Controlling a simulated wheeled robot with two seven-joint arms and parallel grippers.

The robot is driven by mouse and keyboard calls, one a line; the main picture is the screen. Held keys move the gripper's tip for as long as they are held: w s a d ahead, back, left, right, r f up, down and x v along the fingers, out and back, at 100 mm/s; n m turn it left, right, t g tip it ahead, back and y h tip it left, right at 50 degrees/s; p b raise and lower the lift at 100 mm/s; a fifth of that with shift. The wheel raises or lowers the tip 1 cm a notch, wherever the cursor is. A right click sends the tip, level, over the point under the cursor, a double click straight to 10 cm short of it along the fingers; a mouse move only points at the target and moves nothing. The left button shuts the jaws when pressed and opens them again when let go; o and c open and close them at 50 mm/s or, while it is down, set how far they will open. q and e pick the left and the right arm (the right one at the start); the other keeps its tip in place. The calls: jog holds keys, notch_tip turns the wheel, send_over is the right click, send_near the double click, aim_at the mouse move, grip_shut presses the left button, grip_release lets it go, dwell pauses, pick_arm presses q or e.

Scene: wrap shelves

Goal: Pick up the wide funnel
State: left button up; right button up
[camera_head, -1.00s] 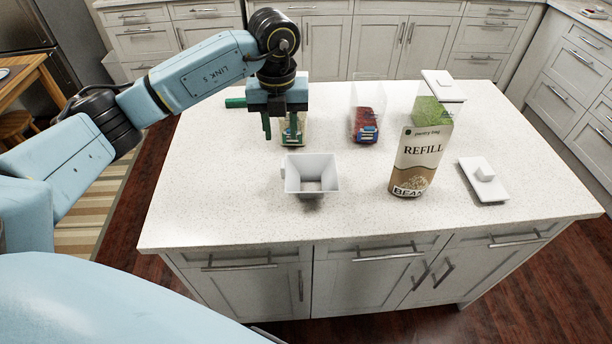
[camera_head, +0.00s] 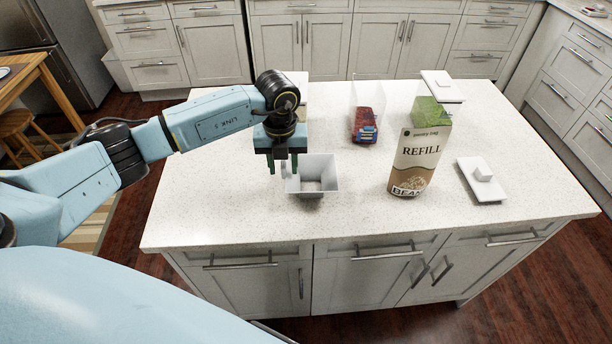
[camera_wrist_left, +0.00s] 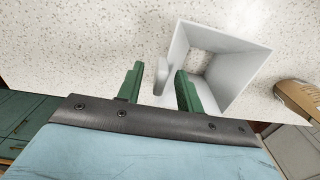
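The wide funnel (camera_head: 326,187) is a white, square, flared piece with an opening at its bottom, standing on the counter near the middle. It also shows in the left wrist view (camera_wrist_left: 240,78), with a small tab handle (camera_wrist_left: 162,76) on its side. My left gripper (camera_head: 283,171) points down at the funnel's left side. In the left wrist view its two green fingers (camera_wrist_left: 159,70) are apart, with the tab in the gap between them. I cannot tell whether either finger touches the tab. My right gripper is not in view.
A beige refill bag of beans (camera_head: 418,160) stands right of the funnel. A white lid (camera_head: 483,187) lies further right. Behind are a clear container with red contents (camera_head: 366,125) and a container with green contents (camera_head: 431,112). The counter (camera_head: 230,215) in front is clear.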

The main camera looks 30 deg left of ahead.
pick_arm(q)
grip_shut()
jog(key=shift+r, duration=0.1)
